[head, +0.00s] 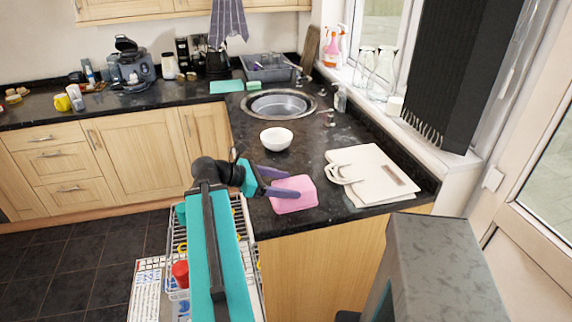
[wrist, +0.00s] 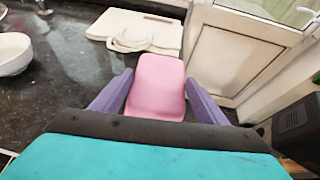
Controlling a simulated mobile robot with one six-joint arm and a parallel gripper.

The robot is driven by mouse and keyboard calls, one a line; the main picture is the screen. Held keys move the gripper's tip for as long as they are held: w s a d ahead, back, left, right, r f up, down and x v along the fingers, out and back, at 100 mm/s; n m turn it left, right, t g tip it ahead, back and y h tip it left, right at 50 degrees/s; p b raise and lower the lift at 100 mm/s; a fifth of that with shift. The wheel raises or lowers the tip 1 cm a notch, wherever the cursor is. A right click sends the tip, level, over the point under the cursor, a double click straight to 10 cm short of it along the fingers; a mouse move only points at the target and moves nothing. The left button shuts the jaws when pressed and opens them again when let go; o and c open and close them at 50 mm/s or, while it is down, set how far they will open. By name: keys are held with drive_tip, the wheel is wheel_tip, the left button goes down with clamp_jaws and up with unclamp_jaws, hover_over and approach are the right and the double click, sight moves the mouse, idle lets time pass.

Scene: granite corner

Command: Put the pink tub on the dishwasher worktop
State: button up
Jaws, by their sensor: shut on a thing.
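The pink tub (head: 293,199) is between the two purple fingers of my gripper (head: 291,184), which is shut on it. In the wrist view the tub (wrist: 156,90) fills the gap between the fingers. It appears over the near edge of the dark speckled worktop (head: 310,143), beside the open dishwasher racks (head: 241,214). I cannot tell whether its underside touches the surface. The tub's lower parts are partly hidden.
A white bowl (head: 276,139) stands behind the tub. White boards (head: 375,170) with a handled white item (head: 343,174) lie to its right. The sink (head: 279,105) is further back. Dark worktop is bare between bowl and boards.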

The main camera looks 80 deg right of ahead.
drive_tip(key=shift+s+a+r+p, duration=0.1)
drive_tip(key=shift+s+r+p, duration=0.05)
drive_tip(key=shift+p, duration=0.85)
drive_tip(key=w+d+f+p, duration=0.1)
drive_tip(key=w+d+p, duration=0.1)
drive_tip(key=d, duration=1.1)
drive_tip(key=shift+w+d+f+p, duration=0.2)
drive_tip(key=shift+d+f+p, duration=0.15)
drive_tip(key=shift+p, duration=0.45)
drive_tip(key=shift+f+p, duration=0.85)
drive_tip(key=shift+f, duration=0.9)
drive_tip(key=shift+f, duration=0.1)
drive_tip(key=o, duration=1.2)
